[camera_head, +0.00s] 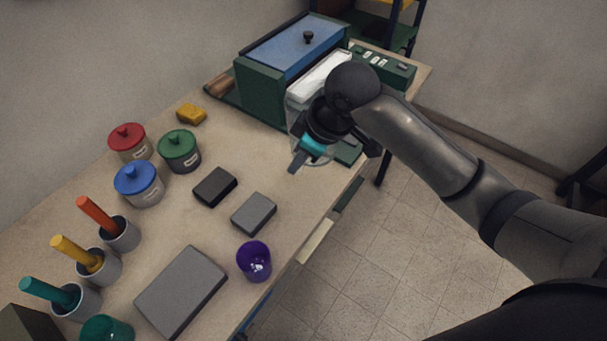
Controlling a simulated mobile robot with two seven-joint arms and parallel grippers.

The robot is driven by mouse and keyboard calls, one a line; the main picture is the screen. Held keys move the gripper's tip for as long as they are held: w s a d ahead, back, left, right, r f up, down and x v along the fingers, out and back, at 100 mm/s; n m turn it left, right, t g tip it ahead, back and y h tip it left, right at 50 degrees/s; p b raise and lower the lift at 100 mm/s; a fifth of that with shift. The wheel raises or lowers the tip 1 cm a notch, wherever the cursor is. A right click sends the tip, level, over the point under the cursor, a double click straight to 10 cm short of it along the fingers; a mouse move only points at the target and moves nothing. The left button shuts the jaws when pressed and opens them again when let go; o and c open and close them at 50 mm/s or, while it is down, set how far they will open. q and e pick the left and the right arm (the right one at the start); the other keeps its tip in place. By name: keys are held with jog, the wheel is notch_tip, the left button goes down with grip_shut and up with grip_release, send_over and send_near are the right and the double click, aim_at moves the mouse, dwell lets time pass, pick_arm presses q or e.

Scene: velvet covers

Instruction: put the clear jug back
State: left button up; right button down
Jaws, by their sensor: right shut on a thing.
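My right gripper (318,148) reaches in from the right, over the far right part of the table. It is shut on the clear jug (297,122), whose see-through wall shows faintly around and behind the gripper. A teal part, perhaps the jug's handle, shows between the fingers. My wrist hides much of the jug, and I cannot tell whether its base touches the table. The jug is in front of a green machine (262,92) with a blue lid. My left gripper is not in view.
Red (128,144), green (179,153) and blue (139,186) lidded jars stand at left, near grey cups with coloured handles. A purple cup (254,262) stands by the front edge. Dark and grey blocks (254,213) and a grey slab (181,291) lie mid-table.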

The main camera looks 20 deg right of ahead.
pick_arm(q)
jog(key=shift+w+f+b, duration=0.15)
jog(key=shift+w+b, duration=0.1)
jog(key=shift+b, duration=0.35)
pick_arm(e)
jog(key=shift+n+g, duration=0.3)
jog(key=shift+n, duration=0.5)
jog(key=shift+w+a+f, duration=0.1)
jog(key=shift+w+f, duration=0.2)
jog(key=shift+f, duration=2.4)
jog(key=shift+w+a+f, duration=0.1)
jog(key=shift+w+f, duration=0.15)
jog(key=shift+f, duration=2.5)
jog(key=shift+w+a+f, duration=0.1)
jog(key=shift+w+f, duration=0.2)
jog(key=shift+f, duration=2.4)
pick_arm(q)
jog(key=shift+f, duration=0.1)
pick_arm(e)
jog(key=shift+f, duration=0.15)
jog(key=c, duration=0.9)
grip_release()
pick_arm(q)
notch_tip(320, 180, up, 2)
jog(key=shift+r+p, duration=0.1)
jog(key=shift+p, duration=0.95)
pick_arm(e)
jog(key=v, duration=1.2)
jog(key=shift+d, duration=0.15)
